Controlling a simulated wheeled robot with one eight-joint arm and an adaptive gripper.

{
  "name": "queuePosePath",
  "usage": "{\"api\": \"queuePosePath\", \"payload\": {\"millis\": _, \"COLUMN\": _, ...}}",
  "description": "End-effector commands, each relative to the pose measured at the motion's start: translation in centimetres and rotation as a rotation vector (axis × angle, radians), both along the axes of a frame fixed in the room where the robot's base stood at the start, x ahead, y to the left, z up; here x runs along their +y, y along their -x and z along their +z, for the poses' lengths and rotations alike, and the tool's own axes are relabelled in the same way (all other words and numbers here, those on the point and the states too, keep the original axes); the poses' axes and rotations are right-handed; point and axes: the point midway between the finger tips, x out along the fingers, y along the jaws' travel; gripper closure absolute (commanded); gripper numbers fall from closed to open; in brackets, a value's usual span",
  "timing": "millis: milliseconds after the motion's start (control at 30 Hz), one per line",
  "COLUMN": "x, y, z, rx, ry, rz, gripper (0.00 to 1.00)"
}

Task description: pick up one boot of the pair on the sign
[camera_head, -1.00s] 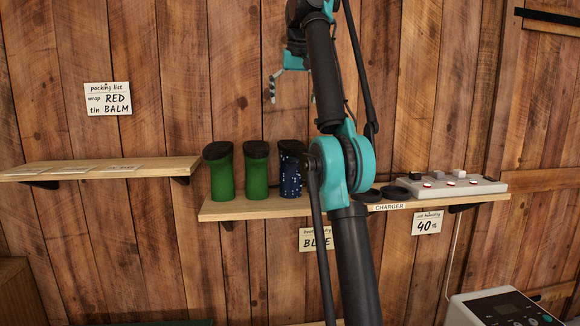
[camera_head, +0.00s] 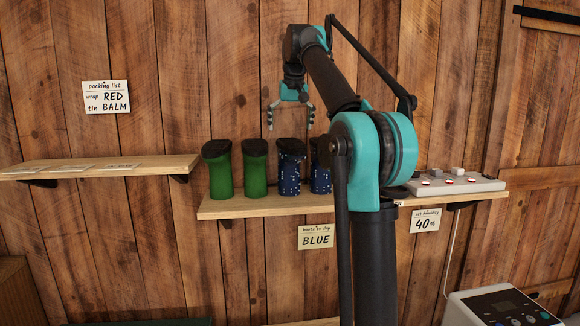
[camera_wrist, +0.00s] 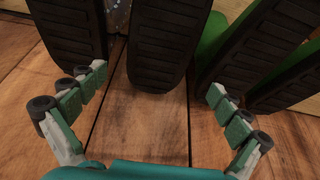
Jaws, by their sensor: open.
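The sign (camera_head: 316,237) under the shelf reads "boots to dry BLUE". Two dark blue, light-speckled boots stand soles up on the shelf: the left blue boot (camera_head: 290,177) and the right blue boot (camera_head: 319,180), which is partly hidden by my arm. My gripper (camera_head: 290,122) is open and empty, fingers pointing down, just above the left blue boot. In the wrist view, a dark ridged sole (camera_wrist: 160,45) lies ahead between the open fingers, with other soles on both sides. Speckled blue shows only at the top edge there, and green to the right.
Two green boots, the outer (camera_head: 220,175) and the inner (camera_head: 256,175), stand left of the blue ones, close together. A charger tray (camera_head: 485,184) sits at the shelf's right. An upper-left shelf (camera_head: 100,170) holds flat labels. The wall is directly behind.

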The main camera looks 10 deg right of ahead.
Motion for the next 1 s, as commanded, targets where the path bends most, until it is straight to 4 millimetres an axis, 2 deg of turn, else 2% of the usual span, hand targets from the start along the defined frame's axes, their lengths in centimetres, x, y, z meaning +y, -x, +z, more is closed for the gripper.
{"api": "queuePosePath", "payload": {"millis": 100, "x": 0.0, "y": -0.5, "z": -1.2, "rx": 0.0, "ry": 0.0, "rz": 0.0, "gripper": 0.0}}
{"api": "queuePosePath", "payload": {"millis": 333, "x": -0.1, "y": -0.9, "z": -2.5, "rx": 0.0, "ry": 0.0, "rz": 0.0, "gripper": 0.0}}
{"api": "queuePosePath", "payload": {"millis": 600, "x": -0.3, "y": -1.9, "z": -6.0, "rx": 0.0, "ry": 0.0, "rz": 0.0, "gripper": 0.0}}
{"api": "queuePosePath", "payload": {"millis": 933, "x": -0.3, "y": -2.2, "z": -6.6, "rx": 0.0, "ry": 0.0, "rz": 0.0, "gripper": 0.0}}
{"api": "queuePosePath", "payload": {"millis": 1000, "x": -0.3, "y": -2.2, "z": -6.6, "rx": 0.0, "ry": 0.0, "rz": 0.0, "gripper": 0.07}}
